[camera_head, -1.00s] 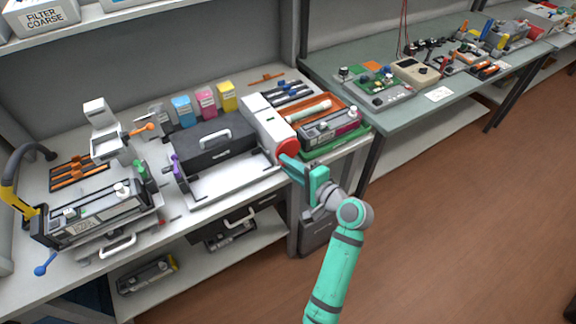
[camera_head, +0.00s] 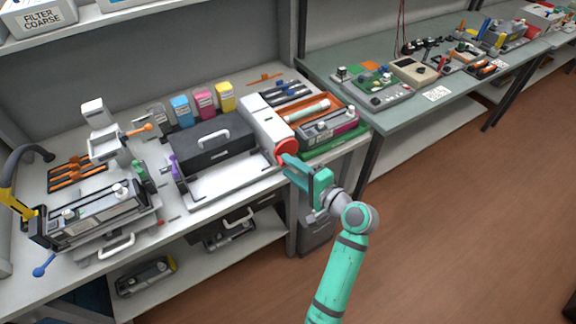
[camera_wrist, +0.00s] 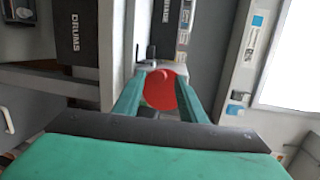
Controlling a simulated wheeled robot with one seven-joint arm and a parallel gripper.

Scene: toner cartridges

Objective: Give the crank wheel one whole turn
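The crank wheel is a red disc (camera_head: 286,149) on the front end of the white housing of a dark machine (camera_head: 215,143) on the bench. My gripper (camera_head: 286,160) reaches up to it from the lower right and covers its lower edge in the head view. In the wrist view my gripper's two green fingers (camera_wrist: 161,80) stand apart, with the red disc (camera_wrist: 161,90) showing between their tips. Whether the fingers touch the wheel cannot be told. A crank handle cannot be made out; the fingers may hide it.
An orange tray (camera_head: 337,104) and a green tray (camera_head: 335,143) with cartridges lie right of the wheel. Cyan, magenta and yellow cartridges (camera_head: 204,105) stand behind the machine. A drawer unit (camera_head: 318,238) is under the bench. Open floor (camera_head: 455,230) lies to the right.

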